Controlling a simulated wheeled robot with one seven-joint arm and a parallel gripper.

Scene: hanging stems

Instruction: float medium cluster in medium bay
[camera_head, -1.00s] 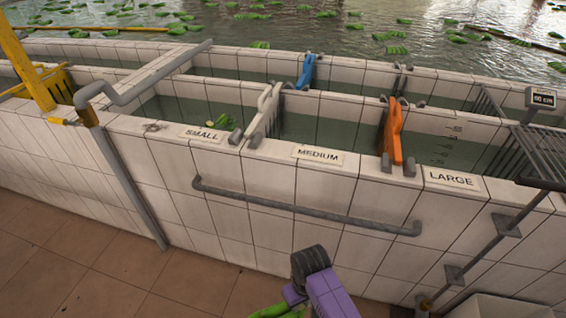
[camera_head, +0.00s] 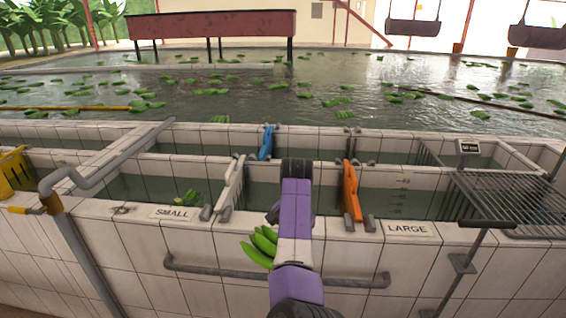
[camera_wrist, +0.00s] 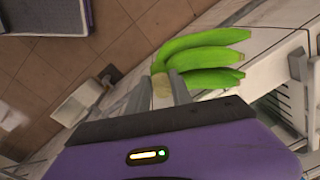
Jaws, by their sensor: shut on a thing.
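A green banana cluster (camera_head: 262,245) hangs from my gripper in front of the tiled wall, left of my purple arm in the head view. The wrist view shows its several fingers (camera_wrist: 205,58) spreading right from a pale cut crown. My gripper (camera_wrist: 163,88) is shut on that crown. The medium bay (camera_head: 329,203) is the water compartment between the white divider (camera_head: 232,185) and the orange divider (camera_head: 351,190). My arm covers part of this bay and its label. The cluster is outside the bay, on the near side of the wall.
The small bay's label (camera_head: 174,213) is on the left, with a green cluster (camera_head: 188,197) floating in that bay. The large label (camera_head: 409,229) is on the right, near a metal grate (camera_head: 512,200). A grey rail (camera_head: 220,272) runs along the wall front.

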